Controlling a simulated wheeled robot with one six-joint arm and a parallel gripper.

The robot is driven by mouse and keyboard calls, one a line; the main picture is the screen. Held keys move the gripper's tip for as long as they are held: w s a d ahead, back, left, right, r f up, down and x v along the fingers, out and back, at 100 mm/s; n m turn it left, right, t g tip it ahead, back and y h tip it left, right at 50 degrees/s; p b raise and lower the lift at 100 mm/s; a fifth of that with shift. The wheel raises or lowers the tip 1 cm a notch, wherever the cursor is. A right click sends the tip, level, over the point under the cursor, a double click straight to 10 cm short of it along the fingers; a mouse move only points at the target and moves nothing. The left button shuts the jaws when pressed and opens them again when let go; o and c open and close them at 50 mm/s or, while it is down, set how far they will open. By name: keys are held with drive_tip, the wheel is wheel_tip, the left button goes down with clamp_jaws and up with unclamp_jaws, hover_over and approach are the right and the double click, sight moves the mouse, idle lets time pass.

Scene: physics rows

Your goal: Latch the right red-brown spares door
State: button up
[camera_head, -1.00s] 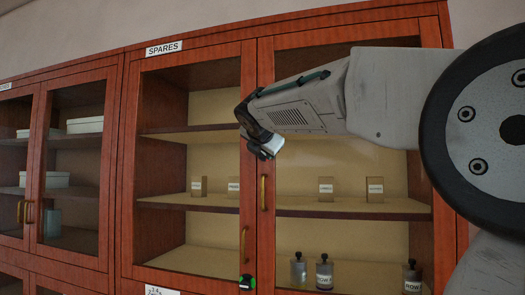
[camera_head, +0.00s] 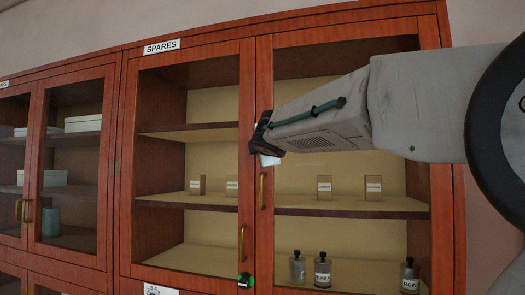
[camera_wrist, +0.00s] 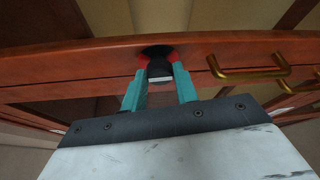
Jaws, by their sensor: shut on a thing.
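The right red-brown spares door (camera_head: 264,80) is glazed and looks closed, flush beside the left spares door (camera_head: 247,90). Its brass handle (camera_head: 262,190) hangs on its left stile, and brass handles also show in the wrist view (camera_wrist: 246,73). My gripper (camera_head: 262,146) is at that stile, above the handle. In the wrist view my gripper (camera_wrist: 159,78) has its teal fingers closed on either side of a dark latch knob (camera_wrist: 158,54) with a pale end. Red shows around the knob's base. In the head view my gripper hides the knob.
A black knob with green (camera_head: 245,281) sits low on the left door. Shelves behind the glass hold small labelled boxes (camera_head: 324,187) and grey bottles (camera_head: 322,270). Another glazed cabinet (camera_head: 62,160) stands at the left. The air before the left door is clear.

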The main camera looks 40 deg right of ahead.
drive_tip(key=shift+m, duration=0.3)
idle(0.4)
drive_tip(key=o, duration=1)
drive_tip(key=shift+c, duration=0.2)
drive_tip(key=v, duration=0.7)
drive_tip(key=shift+s, duration=0.4)
drive_tip(key=shift+a+f, duration=0.1)
drive_tip(key=shift+a, duration=0.05)
